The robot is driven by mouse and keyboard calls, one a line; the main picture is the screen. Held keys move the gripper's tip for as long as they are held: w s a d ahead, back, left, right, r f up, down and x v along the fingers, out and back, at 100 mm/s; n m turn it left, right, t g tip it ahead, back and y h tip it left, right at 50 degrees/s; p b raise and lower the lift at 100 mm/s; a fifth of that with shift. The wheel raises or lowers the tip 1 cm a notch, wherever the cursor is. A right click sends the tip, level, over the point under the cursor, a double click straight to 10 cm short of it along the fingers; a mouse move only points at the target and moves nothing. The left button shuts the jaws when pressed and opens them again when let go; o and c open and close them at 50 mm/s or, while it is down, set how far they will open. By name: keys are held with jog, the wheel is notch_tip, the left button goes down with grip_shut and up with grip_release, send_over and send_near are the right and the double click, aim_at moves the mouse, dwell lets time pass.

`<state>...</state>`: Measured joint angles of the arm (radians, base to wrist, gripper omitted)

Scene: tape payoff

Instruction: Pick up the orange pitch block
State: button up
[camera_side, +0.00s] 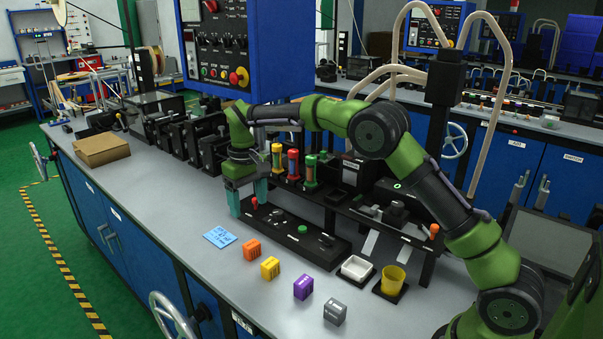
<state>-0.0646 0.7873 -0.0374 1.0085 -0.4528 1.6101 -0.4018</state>
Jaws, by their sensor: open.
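The orange pitch block (252,249) is a small cube with dark markings on its front. It sits on the grey bench top, left of a yellow block (270,268). My gripper (247,208) points down, with two teal fingers spread apart. It is open, and I see nothing held between the fingers. In the picture it is above the orange block, over or near the left end of a black panel; its exact height is hard to tell. The orange block is fully in view and apart from the gripper.
A purple block (303,287) and a grey block (335,312) continue the row. A blue card (219,236) lies left of the orange block. The black panel (300,235) with knobs is behind. A white dish (356,268) and yellow cup (394,279) stand right. The front bench strip is clear.

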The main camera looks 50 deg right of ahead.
send_over(251, 244)
jog(key=f, duration=0.7)
jog(key=shift+d+f, duration=0.1)
jog(key=shift+d, duration=0.2)
jog(key=shift+a+f, duration=0.15)
jog(key=shift+f, duration=1.2)
jog(key=shift+a+f, duration=0.15)
jog(key=shift+f, duration=1.2)
jog(key=shift+r, duration=0.1)
grip_shut()
